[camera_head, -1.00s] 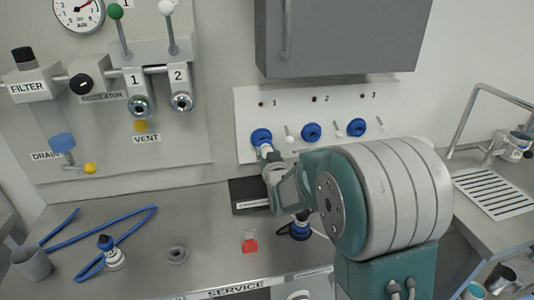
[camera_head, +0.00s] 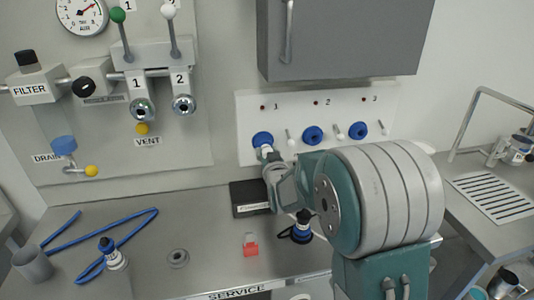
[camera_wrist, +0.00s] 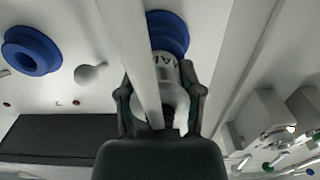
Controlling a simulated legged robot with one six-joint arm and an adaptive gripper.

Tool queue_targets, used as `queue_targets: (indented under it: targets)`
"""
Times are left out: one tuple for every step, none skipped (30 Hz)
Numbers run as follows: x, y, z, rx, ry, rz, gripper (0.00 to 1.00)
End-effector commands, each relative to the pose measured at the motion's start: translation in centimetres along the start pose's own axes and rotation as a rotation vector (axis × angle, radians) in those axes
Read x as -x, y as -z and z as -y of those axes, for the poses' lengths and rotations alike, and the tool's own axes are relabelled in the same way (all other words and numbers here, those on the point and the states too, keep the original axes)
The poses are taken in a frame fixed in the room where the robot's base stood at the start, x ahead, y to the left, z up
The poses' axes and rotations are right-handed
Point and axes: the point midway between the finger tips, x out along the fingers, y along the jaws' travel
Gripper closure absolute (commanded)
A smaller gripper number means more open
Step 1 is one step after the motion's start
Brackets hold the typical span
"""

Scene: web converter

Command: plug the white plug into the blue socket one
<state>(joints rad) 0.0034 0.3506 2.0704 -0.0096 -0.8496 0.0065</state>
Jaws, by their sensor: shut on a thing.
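The white plug (camera_head: 266,151) is at blue socket one (camera_head: 262,138), the leftmost of the three on the white wall panel. My gripper (camera_head: 270,166) is shut on the plug, seen from behind my arm. In the wrist view, my gripper (camera_wrist: 162,105) has a finger on each side of the white plug (camera_wrist: 166,69), which carries dark lettering. Its front end meets or overlaps the blue socket (camera_wrist: 168,30). I cannot tell how deep it sits. A pale strip (camera_wrist: 130,48) crosses in front of the plug and hides part of it.
Blue sockets two (camera_head: 313,135) and three (camera_head: 357,129) lie to the right, with small white levers (camera_head: 291,138) between. A grey cabinet (camera_head: 340,40) hangs above. A black box (camera_head: 247,198), red padlock (camera_head: 251,246) and dark blue-ended connector (camera_head: 301,228) are on the bench below.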

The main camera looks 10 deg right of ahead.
Motion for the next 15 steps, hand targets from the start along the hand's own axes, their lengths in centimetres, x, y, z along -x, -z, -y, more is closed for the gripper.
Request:
queue_targets:
  targets:
    - [-0.09,0.01,0.0,0.0,0.0,0.0,1.0]
    - [-0.14,0.0,0.0,0.0,0.0,0.0,1.0]
    - [-0.21,0.0,0.0,0.0,0.0,0.0,1.0]
    - [-0.26,0.0,0.0,0.0,0.0,0.0,1.0]
    - [-0.31,0.01,0.0,0.0,0.0,0.0,1.0]
    - [-0.38,0.01,0.0,0.0,0.0,0.0,1.0]
    - [-0.43,0.02,0.0,0.0,0.0,0.0,1.0]
    - [-0.49,0.02,0.0,0.0,0.0,0.0,1.0]
    - [-0.56,0.02,0.0,0.0,0.0,0.0,1.0]
    - [-0.61,0.03,0.0,0.0,0.0,0.0,1.0]
    - [-0.66,0.02,0.0,0.0,0.0,0.0,1.0]
    - [-0.73,0.02,0.0,0.0,0.0,0.0,1.0]
    - [-0.78,0.01,0.0,0.0,0.0,0.0,1.0]
    - [-0.83,0.0,0.0,0.0,0.0,0.0,1.0]
    - [-0.9,0.0,0.0,0.0,0.0,0.0,1.0]
